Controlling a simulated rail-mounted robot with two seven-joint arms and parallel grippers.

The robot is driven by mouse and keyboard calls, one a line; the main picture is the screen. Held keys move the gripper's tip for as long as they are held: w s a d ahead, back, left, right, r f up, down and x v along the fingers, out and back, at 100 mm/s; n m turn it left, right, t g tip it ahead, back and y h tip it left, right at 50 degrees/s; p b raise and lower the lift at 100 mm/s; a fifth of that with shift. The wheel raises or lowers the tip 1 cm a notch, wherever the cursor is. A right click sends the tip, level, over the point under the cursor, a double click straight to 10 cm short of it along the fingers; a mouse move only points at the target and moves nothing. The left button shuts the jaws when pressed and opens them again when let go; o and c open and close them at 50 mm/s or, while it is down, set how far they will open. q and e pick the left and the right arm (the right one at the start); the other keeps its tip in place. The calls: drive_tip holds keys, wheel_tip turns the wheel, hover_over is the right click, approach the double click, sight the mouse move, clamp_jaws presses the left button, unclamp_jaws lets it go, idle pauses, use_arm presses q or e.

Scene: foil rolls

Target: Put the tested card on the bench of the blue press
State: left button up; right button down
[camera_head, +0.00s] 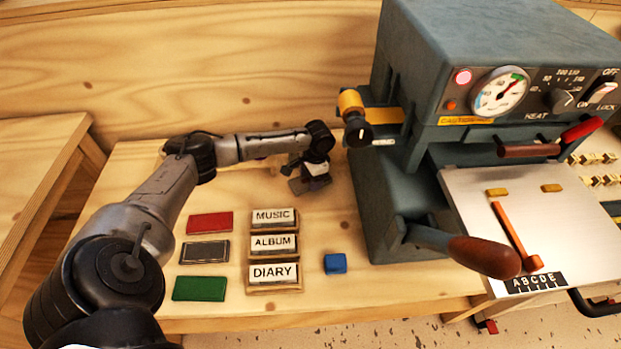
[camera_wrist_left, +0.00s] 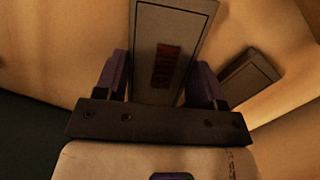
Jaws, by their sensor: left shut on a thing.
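My left gripper (camera_head: 308,182) is over the back of the wooden table, left of the blue press (camera_head: 465,70). In the wrist view its two purple fingers are shut on a grey card (camera_wrist_left: 172,22) with a dark outline and a small brown-red printed mark. The press bench (camera_head: 560,215) is a pale metal plate at the right, with an orange guide (camera_head: 515,236) and an ABCDE strip (camera_head: 536,282). No card shows on it. My right gripper is out of view.
Red (camera_head: 210,222), dark grey (camera_head: 204,251) and green (camera_head: 199,288) cards lie at the left. MUSIC (camera_head: 273,216), ALBUM (camera_head: 273,243) and DIARY (camera_head: 274,273) blocks stand beside them. A blue cube (camera_head: 335,263) sits near the press. The press lever (camera_head: 470,250) juts out before the bench.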

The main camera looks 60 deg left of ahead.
use_arm(q)
drive_tip(key=shift+a, duration=0.1)
drive_tip(key=o, duration=0.9)
drive_tip(key=shift+o, duration=0.2)
wheel_tip(320, 180, up, 12)
drive_tip(key=w+p, duration=0.2)
drive_tip(key=p, duration=0.2)
